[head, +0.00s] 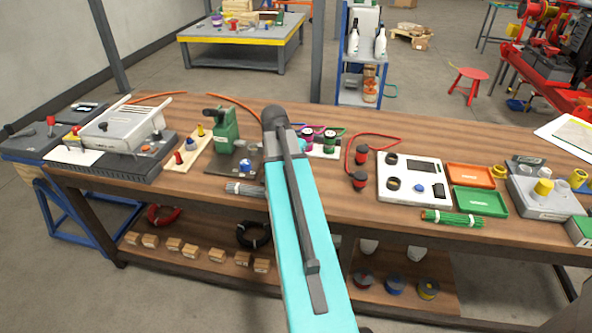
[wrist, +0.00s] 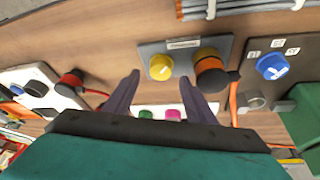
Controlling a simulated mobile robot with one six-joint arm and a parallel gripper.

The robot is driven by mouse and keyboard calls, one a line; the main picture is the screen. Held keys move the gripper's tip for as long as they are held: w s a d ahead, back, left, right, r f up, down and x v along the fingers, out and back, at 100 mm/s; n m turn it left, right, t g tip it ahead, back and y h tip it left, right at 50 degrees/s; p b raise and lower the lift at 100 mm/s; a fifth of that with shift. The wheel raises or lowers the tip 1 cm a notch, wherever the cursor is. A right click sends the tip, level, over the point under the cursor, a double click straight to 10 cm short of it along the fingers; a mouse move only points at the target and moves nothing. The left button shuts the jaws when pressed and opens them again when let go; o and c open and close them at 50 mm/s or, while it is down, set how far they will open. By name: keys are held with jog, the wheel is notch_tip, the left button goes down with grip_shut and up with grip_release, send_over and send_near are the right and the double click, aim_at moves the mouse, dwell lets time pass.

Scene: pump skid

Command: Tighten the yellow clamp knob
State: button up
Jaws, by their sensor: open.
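In the wrist view a round yellow knob (wrist: 160,67) with a pale bar across its face sits on a dark grey plate (wrist: 185,44) with a small label. An orange and dark cylinder (wrist: 210,72) stands beside it on the same plate. My gripper (wrist: 173,78) is open and empty. The yellow knob shows between the lines of its two fingers, nearer the left fingertip, and looks to be beyond the tips. The right fingertip appears close to the orange cylinder; I cannot tell the gap. In the head view my arm hides this plate and my gripper.
A blue knob (wrist: 272,66) on a grey panel and a green machine (wrist: 302,115) are at the right in the wrist view. A red part (wrist: 72,80) with a cable is at the left. Grey rods (wrist: 245,8) lie along the top. Other yellow knobs (head: 544,187) stand far right.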

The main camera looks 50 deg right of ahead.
jog(key=b+v, duration=0.1)
jog(key=v, duration=0.8)
jog(key=shift+r, duration=0.3)
jog(key=shift+a, duration=0.1)
dwell(0.4)
